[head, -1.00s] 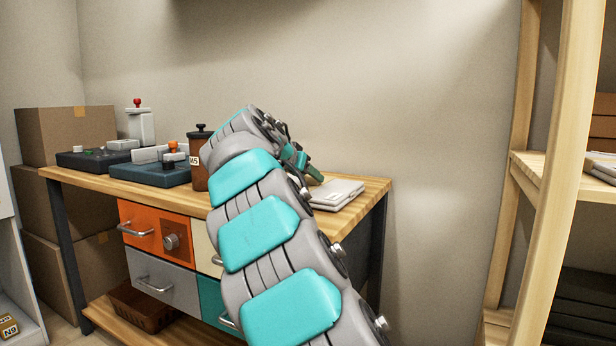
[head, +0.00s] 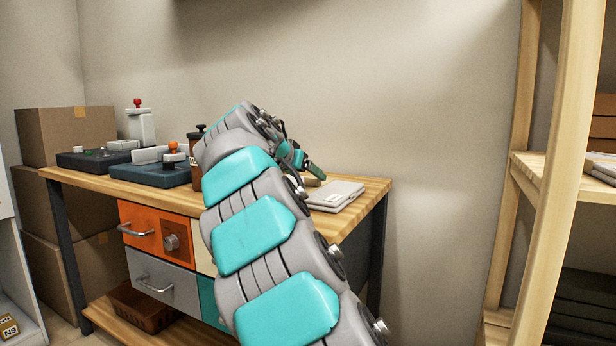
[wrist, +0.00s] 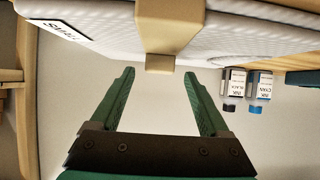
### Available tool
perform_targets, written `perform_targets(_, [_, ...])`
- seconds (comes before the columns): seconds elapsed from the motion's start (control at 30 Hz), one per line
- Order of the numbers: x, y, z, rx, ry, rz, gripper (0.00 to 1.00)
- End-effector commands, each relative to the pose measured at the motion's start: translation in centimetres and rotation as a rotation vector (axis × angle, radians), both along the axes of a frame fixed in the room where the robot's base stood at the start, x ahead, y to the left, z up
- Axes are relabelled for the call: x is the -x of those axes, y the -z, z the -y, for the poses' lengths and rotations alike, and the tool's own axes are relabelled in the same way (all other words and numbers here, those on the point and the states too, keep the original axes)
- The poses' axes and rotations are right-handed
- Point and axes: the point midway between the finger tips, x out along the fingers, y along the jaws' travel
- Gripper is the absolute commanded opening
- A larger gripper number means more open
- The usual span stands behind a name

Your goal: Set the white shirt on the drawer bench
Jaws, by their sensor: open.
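The white shirt (head: 337,195) lies folded flat on the right end of the wooden top of the drawer bench (head: 375,187). In the wrist view the white shirt (wrist: 235,42) fills the top, with a tan band around it and a label with partly readable letters. My gripper (wrist: 158,74) is open, its green fingers pointing toward the shirt and the band, with nothing held between them. In the head view my gripper (head: 312,167) is just behind and left of the shirt, partly hidden by my arm.
Dark blue devices (head: 152,172) and a brown jar (head: 195,160) stand on the bench's left half. Two ink bottles (wrist: 246,86) show at the right in the wrist view. A wooden shelf (head: 540,170) stands to the right.

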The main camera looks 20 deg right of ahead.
Motion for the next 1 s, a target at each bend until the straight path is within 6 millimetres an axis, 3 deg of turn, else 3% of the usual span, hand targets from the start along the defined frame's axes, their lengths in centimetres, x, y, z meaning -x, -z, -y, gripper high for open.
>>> perform_targets(0.5, [5.2,-4.7,-6.7,-0.001,0.0,0.001,0.79])
perform_targets(1.0, [5.7,-5.1,-7.4,-0.001,0.001,-0.002,0.79])
